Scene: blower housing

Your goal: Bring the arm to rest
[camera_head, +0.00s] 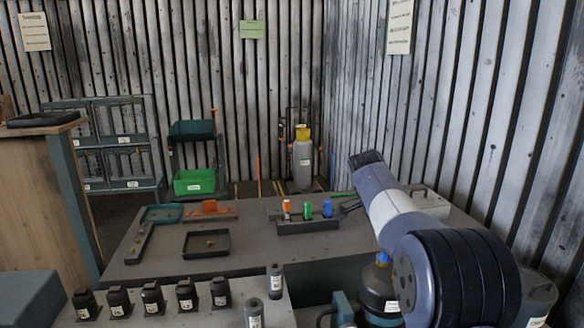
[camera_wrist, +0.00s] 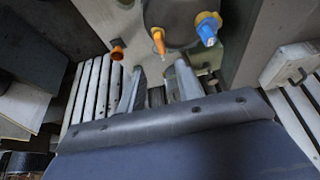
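My arm (camera_head: 395,215) rises large at the right of the head view, with a pale link and a thick dark joint. My gripper (camera_wrist: 160,75) shows in the wrist view as two grey fingers standing apart. I see nothing held between them. In the head view I cannot make out the fingers. Beyond the fingertips in the wrist view are an orange cup-shaped piece (camera_wrist: 118,50), an orange pointed piece (camera_wrist: 158,42) and a blue piece with a yellow collar (camera_wrist: 208,30). Whether the fingers touch any of these I cannot tell, but they look apart.
A grey workbench (camera_head: 255,250) bears a dark tray (camera_head: 206,252), a rack (camera_head: 308,226) with coloured pieces and an orange item (camera_head: 210,208). Several black labelled containers (camera_head: 152,298) line the near bench. A dark cylinder (camera_head: 378,288) stands beside my arm. A corrugated wall (camera_head: 480,110) closes the right.

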